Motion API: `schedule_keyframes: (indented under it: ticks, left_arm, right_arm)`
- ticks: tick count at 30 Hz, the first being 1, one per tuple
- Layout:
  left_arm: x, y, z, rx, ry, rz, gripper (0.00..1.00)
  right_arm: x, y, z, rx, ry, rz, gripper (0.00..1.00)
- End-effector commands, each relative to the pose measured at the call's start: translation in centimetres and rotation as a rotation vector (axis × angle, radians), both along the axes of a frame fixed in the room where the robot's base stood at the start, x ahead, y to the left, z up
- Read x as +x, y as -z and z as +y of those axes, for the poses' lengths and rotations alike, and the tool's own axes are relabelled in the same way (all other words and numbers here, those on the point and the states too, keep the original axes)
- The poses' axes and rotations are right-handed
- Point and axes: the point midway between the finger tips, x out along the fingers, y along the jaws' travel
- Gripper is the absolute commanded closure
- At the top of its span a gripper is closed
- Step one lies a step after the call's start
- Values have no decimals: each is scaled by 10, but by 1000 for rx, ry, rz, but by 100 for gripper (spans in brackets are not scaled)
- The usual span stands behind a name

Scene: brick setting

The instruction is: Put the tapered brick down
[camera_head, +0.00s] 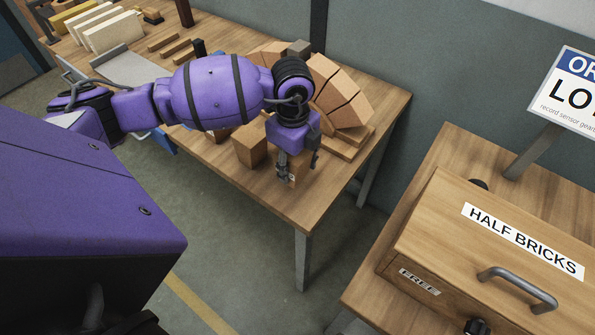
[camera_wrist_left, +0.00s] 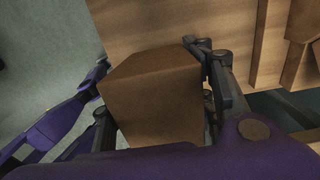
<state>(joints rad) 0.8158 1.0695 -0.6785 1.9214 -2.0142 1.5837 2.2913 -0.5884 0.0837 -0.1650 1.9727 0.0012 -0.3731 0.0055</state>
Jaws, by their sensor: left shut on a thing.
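The tapered brick (camera_wrist_left: 158,100) is brown and blocky, with a darker top face. It fills the space between the fingers of my left gripper in the left wrist view. My left gripper (camera_head: 294,168) is shut on it, low over the near right part of the wooden workbench (camera_head: 335,205). In the head view the fingers and wrist make the held brick hard to make out. I cannot tell whether it touches the bench top. My right gripper is not in view.
A brown block (camera_head: 250,148) stands just left of the gripper. Behind it is an arch of wedge bricks (camera_head: 340,95), with flat wooden pieces (camera_head: 343,148) beside it. A box labelled HALF BRICKS (camera_head: 440,225) sits on a separate table at right, past a floor gap.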

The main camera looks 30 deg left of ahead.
Motion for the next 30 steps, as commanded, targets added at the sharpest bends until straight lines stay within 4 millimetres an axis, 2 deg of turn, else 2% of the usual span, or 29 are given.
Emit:
schedule_keyframes:
  ticks: [5, 9, 12, 23, 24, 28, 30]
  left_arm:
    - [8, 9, -5, -2, 0, -3, 86]
    - [9, 31, -5, -1, -1, 1, 86]
    - [9, 41, -5, -1, 0, -2, 86]
    - [9, 44, -5, -1, 0, -2, 86]
    - [9, 45, -4, -1, 0, -2, 48]
    - [9, 44, -4, 0, 0, -2, 32]
    - [9, 44, -4, 0, 0, -2, 32]
  right_arm:
    - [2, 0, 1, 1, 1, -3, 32]
    - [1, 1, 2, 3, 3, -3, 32]
    - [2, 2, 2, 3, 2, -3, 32]
    - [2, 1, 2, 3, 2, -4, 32]
    - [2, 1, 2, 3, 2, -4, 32]
    - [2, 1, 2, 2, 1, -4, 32]
    - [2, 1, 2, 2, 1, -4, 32]
